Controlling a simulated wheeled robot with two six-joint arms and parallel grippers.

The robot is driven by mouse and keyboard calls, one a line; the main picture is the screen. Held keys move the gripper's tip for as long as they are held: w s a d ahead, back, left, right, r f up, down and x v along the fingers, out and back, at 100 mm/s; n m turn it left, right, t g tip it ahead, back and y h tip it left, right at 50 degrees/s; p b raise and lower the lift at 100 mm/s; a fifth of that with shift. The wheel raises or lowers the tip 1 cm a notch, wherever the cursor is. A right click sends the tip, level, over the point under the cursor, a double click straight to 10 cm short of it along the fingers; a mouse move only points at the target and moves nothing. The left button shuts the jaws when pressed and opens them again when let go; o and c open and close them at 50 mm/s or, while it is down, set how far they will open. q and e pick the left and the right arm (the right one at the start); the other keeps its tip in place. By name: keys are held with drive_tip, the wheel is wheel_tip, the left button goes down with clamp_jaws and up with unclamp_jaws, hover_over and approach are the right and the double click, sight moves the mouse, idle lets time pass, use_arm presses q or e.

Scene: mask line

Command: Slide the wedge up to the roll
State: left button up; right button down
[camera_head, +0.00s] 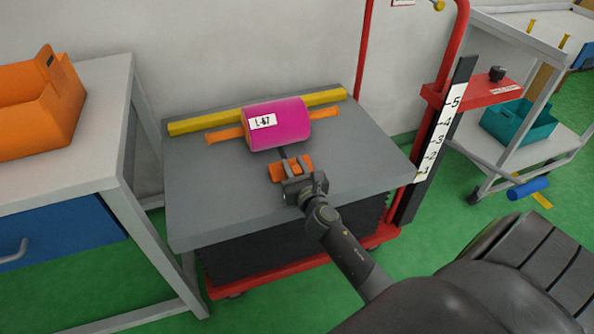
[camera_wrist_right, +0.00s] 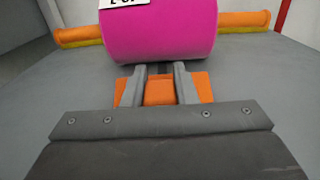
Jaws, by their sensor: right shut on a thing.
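The magenta roll (camera_head: 285,131) lies on the grey table top, with a white label reading L-67. It also fills the top of the right wrist view (camera_wrist_right: 160,30). The orange wedge (camera_head: 276,172) lies on the table at the near side of the roll. In the right wrist view the wedge (camera_wrist_right: 160,92) sits between the two fingers of my right gripper (camera_wrist_right: 160,85), which are shut on it. My left gripper is not in view.
An orange bar (camera_head: 222,135) sticks out from both ends of the roll. A yellow rail (camera_head: 200,124) runs along the table's back. The grey lift table (camera_head: 205,200) has bare room on both sides.

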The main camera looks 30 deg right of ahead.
drive_tip(key=x, duration=0.5)
drive_tip(key=shift+w, duration=0.1)
drive_tip(key=shift+w+d, duration=0.2)
drive_tip(key=shift+w, duration=0.3)
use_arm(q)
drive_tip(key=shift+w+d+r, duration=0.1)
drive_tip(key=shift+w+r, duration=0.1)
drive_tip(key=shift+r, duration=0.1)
use_arm(e)
drive_tip(key=c, duration=1.2)
unclamp_jaws()
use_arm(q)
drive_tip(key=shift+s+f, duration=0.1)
use_arm(e)
drive_tip(key=shift+o, duration=0.2)
drive_tip(key=shift+s, duration=0.1)
